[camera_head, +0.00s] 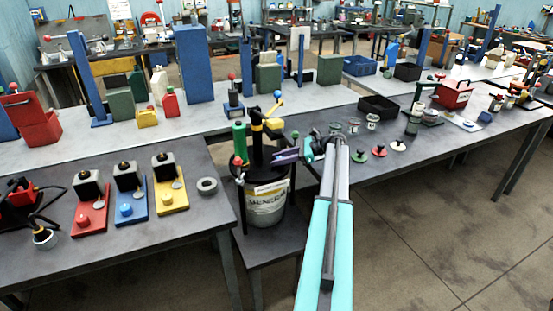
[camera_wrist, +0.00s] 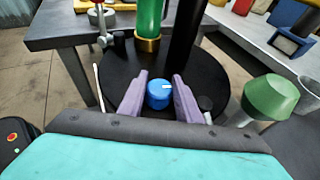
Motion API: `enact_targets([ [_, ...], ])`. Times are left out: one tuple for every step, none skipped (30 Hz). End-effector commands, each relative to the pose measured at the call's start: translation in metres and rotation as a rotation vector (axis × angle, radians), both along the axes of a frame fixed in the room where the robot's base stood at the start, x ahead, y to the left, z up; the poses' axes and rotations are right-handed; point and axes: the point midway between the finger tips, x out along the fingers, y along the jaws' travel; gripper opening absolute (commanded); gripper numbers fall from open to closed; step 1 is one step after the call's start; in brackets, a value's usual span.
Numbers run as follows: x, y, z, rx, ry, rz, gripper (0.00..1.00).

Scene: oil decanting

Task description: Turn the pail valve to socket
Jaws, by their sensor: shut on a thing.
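The pail (camera_head: 266,208) is a pale metal drum with a printed label and a black lid (camera_wrist: 125,80). It stands on a low dark stand, and a black pump column (camera_head: 257,140) rises from its lid. A round blue knob (camera_wrist: 159,88) with a white mark pointing right, seemingly the pail valve, sits at the lid in the wrist view. My gripper (camera_wrist: 160,92) has its purple fingers on both sides of the knob, shut on it. In the head view my gripper (camera_head: 287,156) reaches the pail from the right and hides the knob.
A green cylinder (camera_wrist: 149,20) with a brass base stands on the lid beyond the knob. A green faceted knob (camera_wrist: 268,98) is close on the right. Red, blue and yellow stations (camera_head: 92,217) fill the left table. Small parts (camera_head: 378,150) stand on the right table.

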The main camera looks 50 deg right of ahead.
Motion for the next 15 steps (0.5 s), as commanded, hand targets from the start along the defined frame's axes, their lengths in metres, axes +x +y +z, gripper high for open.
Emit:
enact_targets([
  [0.0018,-0.0049,0.0016,-0.003,-0.001,0.005,0.08],
  [0.0016,-0.0047,0.0016,-0.004,-0.002,0.011,0.08],
  [0.0016,-0.0047,0.0016,-0.004,-0.002,0.019,0.08],
  [0.0016,-0.0047,0.0016,-0.004,-0.002,0.023,0.08],
  [0.0015,-0.0047,0.0015,-0.005,-0.002,0.027,0.08],
  [0.0014,-0.0047,0.0015,-0.005,-0.003,0.031,0.08],
  [0.0014,-0.0046,0.0015,-0.005,-0.003,0.034,0.08],
  [0.0012,-0.0046,0.0016,-0.005,-0.003,0.035,0.08],
  [0.0012,-0.0045,0.0016,-0.005,-0.003,0.036,0.08],
  [0.0011,-0.0045,0.0017,-0.005,-0.003,0.037,0.08],
  [0.0011,-0.0045,0.0017,-0.005,-0.003,0.037,0.08],
  [0.0011,-0.0047,0.0017,-0.005,-0.004,0.037,0.08],
  [0.0011,-0.0046,0.0018,-0.005,-0.004,0.036,0.08],
  [0.0011,-0.0047,0.0019,-0.005,-0.004,0.036,0.08],
  [0.0010,-0.0047,0.0020,-0.005,-0.004,0.036,0.08],
])
